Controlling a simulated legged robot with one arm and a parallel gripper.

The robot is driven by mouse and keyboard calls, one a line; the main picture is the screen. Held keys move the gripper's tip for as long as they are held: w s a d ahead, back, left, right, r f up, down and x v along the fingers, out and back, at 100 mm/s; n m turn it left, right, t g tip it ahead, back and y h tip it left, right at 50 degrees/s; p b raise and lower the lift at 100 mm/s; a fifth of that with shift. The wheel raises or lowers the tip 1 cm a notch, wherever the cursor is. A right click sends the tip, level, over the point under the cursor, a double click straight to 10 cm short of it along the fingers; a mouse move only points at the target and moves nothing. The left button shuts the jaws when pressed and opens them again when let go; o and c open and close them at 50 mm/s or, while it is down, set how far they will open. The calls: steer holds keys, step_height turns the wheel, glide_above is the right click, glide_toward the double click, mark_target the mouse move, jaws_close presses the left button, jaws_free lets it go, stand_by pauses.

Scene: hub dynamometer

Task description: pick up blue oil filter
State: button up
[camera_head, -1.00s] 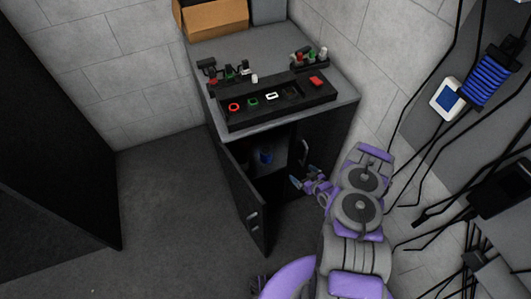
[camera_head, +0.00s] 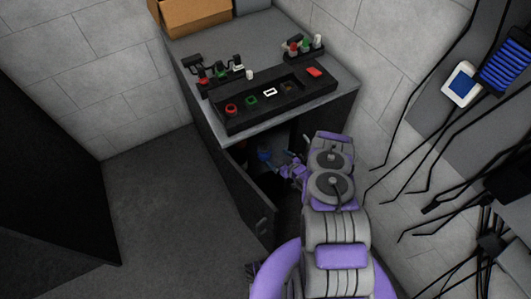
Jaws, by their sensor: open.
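The blue oil filter (camera_head: 264,155) is a small blue shape inside the dark cabinet (camera_head: 232,140), below its grey top. My gripper (camera_head: 281,161) reaches in through the open front, just right of the filter. Its jaws are open and small in the picture. I cannot tell whether they touch the filter or are around it. The lower part of the filter is hard to see in the shadow and behind my gripper.
The left cabinet door (camera_head: 245,195) stands open toward me. A black control panel (camera_head: 285,92) with coloured buttons and a cardboard box (camera_head: 198,12) sit on the cabinet. Black cables hang along the right wall. The floor at left is clear.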

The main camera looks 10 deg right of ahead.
mark_target(269, 152)
steer(key=w+a, duration=0.1)
steer(key=w+a+f, duration=0.1)
steer(key=w+a+b, duration=0.1)
steer(key=shift+w+a+f, duration=0.35)
steer(key=shift+a+f, duration=0.05)
steer(key=shift+w+a, duration=0.15)
steer(key=shift+w, duration=0.1)
steer(key=shift+w+d+f, duration=0.15)
steer(key=shift+w+d, duration=0.1)
steer(key=shift+d, duration=0.15)
steer(key=shift+w+d+f+b, duration=0.1)
steer(key=shift+w+f+b, duration=0.15)
steer(key=shift+b, duration=0.25)
steer(key=b+x, duration=0.1)
steer(key=x, duration=0.3)
steer(key=shift+w+a+r+b, duration=0.1)
steer(key=shift+a+b, duration=0.25)
steer(key=shift+a, duration=0.05)
steer(key=shift+a+r, duration=0.1)
steer(key=shift+a, duration=0.1)
steer(key=shift+d, duration=0.65)
steer(key=c, duration=0.5)
steer(key=shift+a, duration=0.5)
steer(key=c, duration=0.7)
steer(key=shift+o, duration=0.2)
